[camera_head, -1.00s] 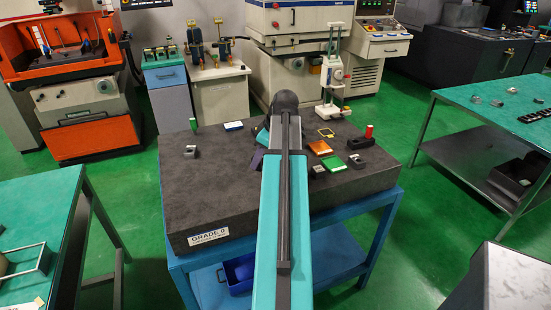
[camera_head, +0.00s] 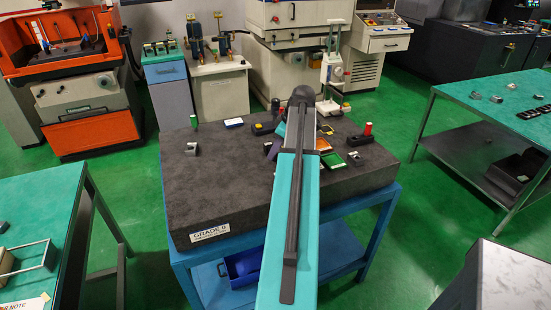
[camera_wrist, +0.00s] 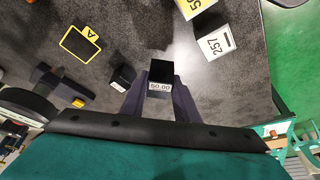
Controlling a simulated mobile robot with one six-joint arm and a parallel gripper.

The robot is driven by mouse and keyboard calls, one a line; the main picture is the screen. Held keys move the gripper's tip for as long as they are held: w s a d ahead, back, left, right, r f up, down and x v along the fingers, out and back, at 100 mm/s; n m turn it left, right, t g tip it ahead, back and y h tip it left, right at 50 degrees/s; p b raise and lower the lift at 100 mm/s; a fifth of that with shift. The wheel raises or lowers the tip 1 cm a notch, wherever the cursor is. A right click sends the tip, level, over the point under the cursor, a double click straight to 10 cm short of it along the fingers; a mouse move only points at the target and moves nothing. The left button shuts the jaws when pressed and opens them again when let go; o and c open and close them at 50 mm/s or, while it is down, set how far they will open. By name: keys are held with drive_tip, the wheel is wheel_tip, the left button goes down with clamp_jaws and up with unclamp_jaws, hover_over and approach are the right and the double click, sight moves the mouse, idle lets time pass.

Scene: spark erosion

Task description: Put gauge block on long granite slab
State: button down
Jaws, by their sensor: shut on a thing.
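The gauge block (camera_wrist: 160,86), marked 50.00, is a small dark block with a pale labelled face. In the wrist view it sits between the two dark fingers of my gripper (camera_wrist: 160,76), which is shut on it. The long granite slab (camera_head: 225,190) is thick, dark grey and speckled, with a GRADE 0 plate on its front, on a blue stand. Its surface (camera_wrist: 235,75) also shows under my gripper in the wrist view. I cannot tell whether the block touches the slab.
On the slab, the wrist view shows a yellow-framed plate (camera_wrist: 79,44), a small black block (camera_wrist: 122,77) and a white block marked 257 (camera_wrist: 215,43). The head view shows a green block (camera_head: 332,160) and a red cylinder (camera_head: 367,129) at right. The slab's left front is mostly bare.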

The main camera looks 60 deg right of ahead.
drive_tip(key=shift+s+d+r, duration=0.1)
drive_tip(key=shift+d, duration=0.4)
drive_tip(key=shift+f+p, duration=0.95)
drive_tip(key=shift+f, duration=0.9)
drive_tip(key=shift+f, duration=0.15)
drive_tip(key=c, duration=1.4)
unclamp_jaws()
drive_tip(key=shift+o, duration=0.2)
drive_tip(key=shift+s+r, duration=0.1)
drive_tip(key=shift+r, duration=0.15)
drive_tip(key=b+v, duration=0.3)
drive_tip(key=v, duration=0.8)
drive_tip(key=shift+s+r, duration=0.2)
drive_tip(key=shift+r, duration=0.15)
